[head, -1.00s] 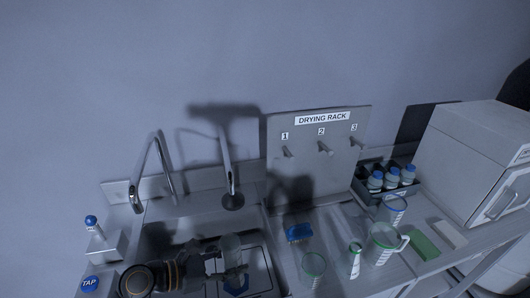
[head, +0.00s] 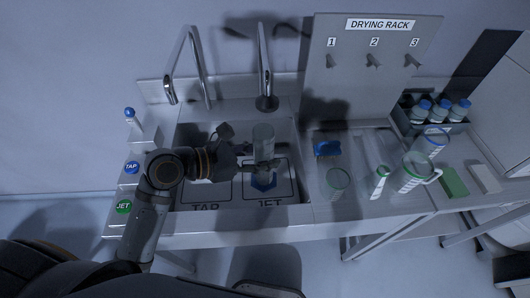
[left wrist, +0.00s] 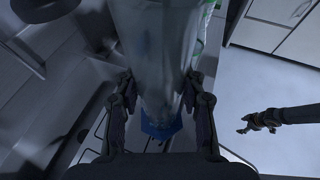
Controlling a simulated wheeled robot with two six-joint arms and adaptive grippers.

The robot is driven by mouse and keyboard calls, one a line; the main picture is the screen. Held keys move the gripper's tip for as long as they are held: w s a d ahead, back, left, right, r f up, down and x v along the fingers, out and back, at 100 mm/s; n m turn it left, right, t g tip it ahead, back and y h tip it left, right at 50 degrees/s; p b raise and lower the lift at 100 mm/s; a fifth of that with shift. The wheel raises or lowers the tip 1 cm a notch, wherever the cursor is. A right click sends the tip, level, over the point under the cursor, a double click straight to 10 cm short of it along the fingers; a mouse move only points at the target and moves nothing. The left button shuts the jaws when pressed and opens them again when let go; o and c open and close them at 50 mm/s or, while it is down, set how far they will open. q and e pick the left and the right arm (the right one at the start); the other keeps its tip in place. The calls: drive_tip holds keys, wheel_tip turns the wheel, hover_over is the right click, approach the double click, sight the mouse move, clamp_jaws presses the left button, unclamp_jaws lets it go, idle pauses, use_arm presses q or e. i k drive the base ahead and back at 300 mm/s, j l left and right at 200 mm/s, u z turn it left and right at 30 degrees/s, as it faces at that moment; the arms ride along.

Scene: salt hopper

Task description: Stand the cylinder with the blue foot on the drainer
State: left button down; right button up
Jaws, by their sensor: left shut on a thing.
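A clear cylinder (head: 264,140) with a blue foot (head: 263,181) is upright over the sink, above the part marked JET. My left gripper (head: 254,165) is shut on it from the left side. In the left wrist view the clear cylinder (left wrist: 158,45) is between the two fingers, with its blue foot (left wrist: 160,125) beyond them. I cannot tell whether the foot touches the sink floor. The drainer (head: 352,194) is the grey surface right of the sink. A dark clawed end, likely my right gripper (left wrist: 255,122), shows in the left wrist view; its jaw state is unclear.
On the drainer side stand a clear beaker (head: 337,182), a narrow green-topped vessel (head: 380,181), a jug (head: 414,174) and a small blue item (head: 327,148). Two taps rise behind the sink. The pegboard (head: 345,75) stands behind the drainer. Blue-capped bottles (head: 441,110) are at back right.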

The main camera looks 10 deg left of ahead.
sight(372, 151)
drive_tip(key=l+z, duration=0.15)
drive_tip(key=l, duration=0.6)
drive_tip(key=i+l+z, duration=0.1)
drive_tip(key=l, duration=0.65)
drive_tip(key=i, duration=0.55)
